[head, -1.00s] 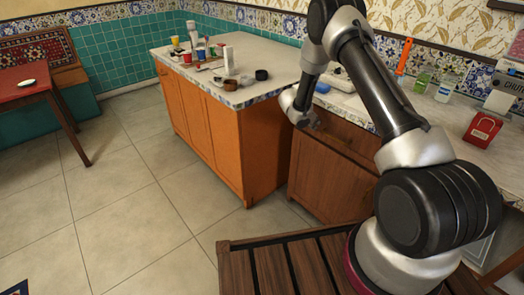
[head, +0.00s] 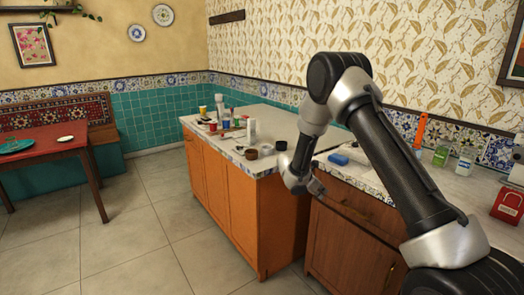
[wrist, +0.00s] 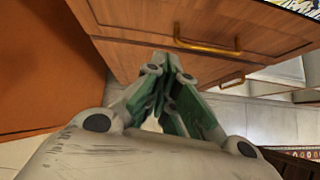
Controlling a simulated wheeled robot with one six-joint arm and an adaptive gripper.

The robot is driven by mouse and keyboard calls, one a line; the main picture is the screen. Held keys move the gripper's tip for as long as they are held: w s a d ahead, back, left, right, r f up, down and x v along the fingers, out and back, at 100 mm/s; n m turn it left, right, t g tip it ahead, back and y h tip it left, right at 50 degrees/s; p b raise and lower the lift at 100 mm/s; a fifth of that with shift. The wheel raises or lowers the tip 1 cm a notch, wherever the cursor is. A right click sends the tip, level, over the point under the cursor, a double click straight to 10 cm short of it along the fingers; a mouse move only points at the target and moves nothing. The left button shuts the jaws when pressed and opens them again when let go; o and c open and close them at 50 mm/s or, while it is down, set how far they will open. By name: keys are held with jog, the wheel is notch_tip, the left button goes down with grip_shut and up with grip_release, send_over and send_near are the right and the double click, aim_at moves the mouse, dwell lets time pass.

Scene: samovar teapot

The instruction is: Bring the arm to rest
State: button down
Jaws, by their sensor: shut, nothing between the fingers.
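My gripper (wrist: 170,72) is shut and empty in the wrist view, its fingertips together in front of a wooden drawer front with a brass handle (wrist: 207,46). In the head view my gripper (head: 318,188) hangs at the end of my folded arm, in front of the corner between the orange cabinet (head: 232,205) and the brown wooden cabinet (head: 350,240). It looks a little below counter height. Whether it touches the cabinets cannot be told.
The orange cabinet's counter holds cups, a white bottle (head: 251,131) and small bowls. A blue sponge (head: 338,159), bottles and a red box (head: 507,204) stand on the right counter. A red table (head: 45,145) is at left. The tiled floor (head: 150,235) between is clear.

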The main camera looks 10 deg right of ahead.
jog(key=s+d+m+g, duration=0.3)
jog(key=s+m, duration=0.1)
jog(key=s, duration=0.2)
jog(key=s+d+r+m+g+y, duration=0.1)
jog(key=s+d+r+m+g, duration=0.2)
jog(key=s+r+m, duration=0.7)
jog(key=s+a+r+m+t+y, duration=0.1)
jog(key=s+r+m+t+y, duration=0.2)
jog(key=s+r, duration=0.8)
jog(key=s+a+r+m+t+y, duration=0.1)
jog(key=s+r+m+t+y, duration=0.2)
jog(key=s+r, duration=0.8)
jog(key=s+m+y, duration=0.1)
jog(key=s+m, duration=0.1)
jog(key=s, duration=0.4)
jog(key=shift+s, duration=0.15)
jog(key=shift+r, duration=0.1)
